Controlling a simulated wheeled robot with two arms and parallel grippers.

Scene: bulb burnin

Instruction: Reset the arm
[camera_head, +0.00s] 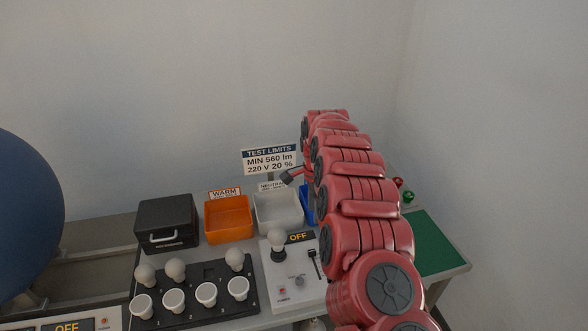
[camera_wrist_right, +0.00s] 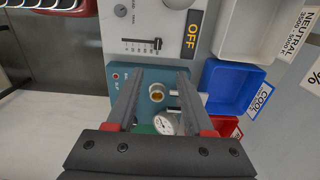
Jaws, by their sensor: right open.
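My right arm (camera_head: 365,200) reaches from the lower right over the bench. Its dark gripper (camera_head: 290,175) shows only in part, near the test limits sign. In the right wrist view my right gripper (camera_wrist_right: 160,78) is open, with nothing held between its fingers. Behind the fingers is a teal box (camera_wrist_right: 125,88) with a brass socket (camera_wrist_right: 157,91) and a round gauge (camera_wrist_right: 166,122). Whether the fingers touch the box cannot be told. My left gripper does not show.
A black rack (camera_head: 205,275) holds several white bulbs. A bulb (camera_head: 278,242) stands on the white tester (camera_head: 300,290), which reads OFF. Behind are a black case (camera_head: 167,222), an orange bin (camera_head: 229,220), a white bin (camera_head: 278,213) and a blue bin (camera_wrist_right: 232,88). A green mat (camera_head: 438,243) lies at right.

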